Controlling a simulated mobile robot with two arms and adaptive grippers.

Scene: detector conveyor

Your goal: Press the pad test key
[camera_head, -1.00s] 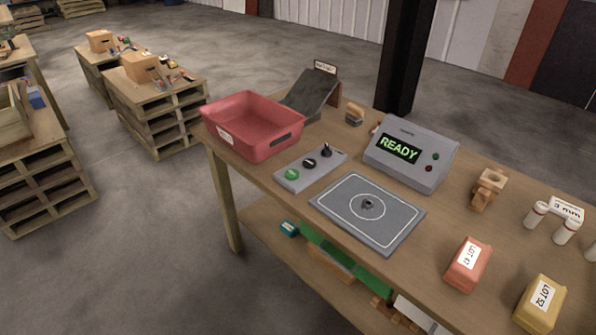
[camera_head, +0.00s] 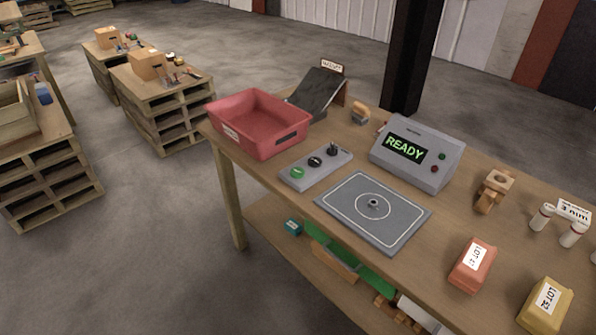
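A grey key strip (camera_head: 316,169) lies on the wooden table, left of the display box. It carries a green key (camera_head: 298,172), a black key (camera_head: 315,161) and a dark knob (camera_head: 332,150); I cannot read which is the pad test key. In front and to the right lies a flat grey pad (camera_head: 350,206) with a white circle and a small dark piece (camera_head: 373,203) at its centre. The grey display box (camera_head: 433,171) reads READY in green and has a green and a red button. Neither of my grippers is in view.
A red tray (camera_head: 259,107) stands at the table's left end, with a dark ramp (camera_head: 318,91) behind it. A wooden holder (camera_head: 494,191), white cylinders (camera_head: 541,216), a red lot block (camera_head: 473,265) and a yellow lot block (camera_head: 545,306) stand to the right. A black post (camera_head: 410,60) rises behind.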

